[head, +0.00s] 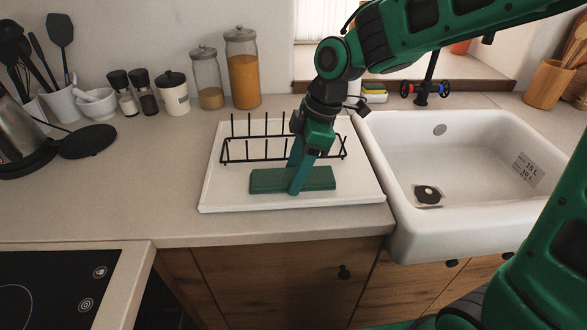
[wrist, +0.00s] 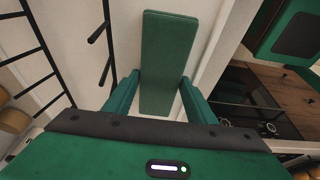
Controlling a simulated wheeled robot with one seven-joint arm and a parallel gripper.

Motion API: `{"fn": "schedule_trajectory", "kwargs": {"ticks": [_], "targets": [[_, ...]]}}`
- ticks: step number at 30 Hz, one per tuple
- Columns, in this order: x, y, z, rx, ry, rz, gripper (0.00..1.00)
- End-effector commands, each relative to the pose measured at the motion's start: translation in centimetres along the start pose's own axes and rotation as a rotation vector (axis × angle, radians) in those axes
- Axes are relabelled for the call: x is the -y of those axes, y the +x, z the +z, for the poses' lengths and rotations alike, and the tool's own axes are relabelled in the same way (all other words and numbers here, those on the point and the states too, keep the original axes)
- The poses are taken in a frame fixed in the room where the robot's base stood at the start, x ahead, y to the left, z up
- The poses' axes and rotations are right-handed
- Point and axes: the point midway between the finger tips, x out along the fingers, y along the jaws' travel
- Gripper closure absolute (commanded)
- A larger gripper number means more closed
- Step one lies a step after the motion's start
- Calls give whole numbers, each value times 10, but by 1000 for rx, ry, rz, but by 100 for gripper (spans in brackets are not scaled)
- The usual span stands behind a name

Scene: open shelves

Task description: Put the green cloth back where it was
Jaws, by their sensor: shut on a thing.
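The green cloth (head: 265,180) is a flat, folded dark green strip at the front of a white tray (head: 225,195) on the counter. My gripper (head: 296,188) reaches down over the tray, with its fingers at the cloth. In the wrist view the cloth (wrist: 168,60) lies lengthwise between the two green fingers (wrist: 155,95), which are shut on its sides. The cloth looks to be on or just above the tray; I cannot tell which. The finger tips partly hide the cloth in the head view.
A black wire rack (head: 260,148) stands on the tray just behind the cloth. A white sink (head: 450,215) is to the right, and a black hob (head: 60,290) is at the front left. Glass jars (head: 242,75) stand behind. The counter left of the tray (head: 150,190) is clear.

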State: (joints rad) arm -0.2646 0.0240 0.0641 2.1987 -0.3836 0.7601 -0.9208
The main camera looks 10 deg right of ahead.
Motion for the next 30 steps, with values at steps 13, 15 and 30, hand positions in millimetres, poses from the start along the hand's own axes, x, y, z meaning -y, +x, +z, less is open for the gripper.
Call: {"fn": "schedule_trajectory", "kwargs": {"ticks": [13,15,30], "targets": [[3,4,0,3,-1,-7,41],[3,3,0,3,-2,-8,41],[0,-80,-2,-1,0,1,41]]}}
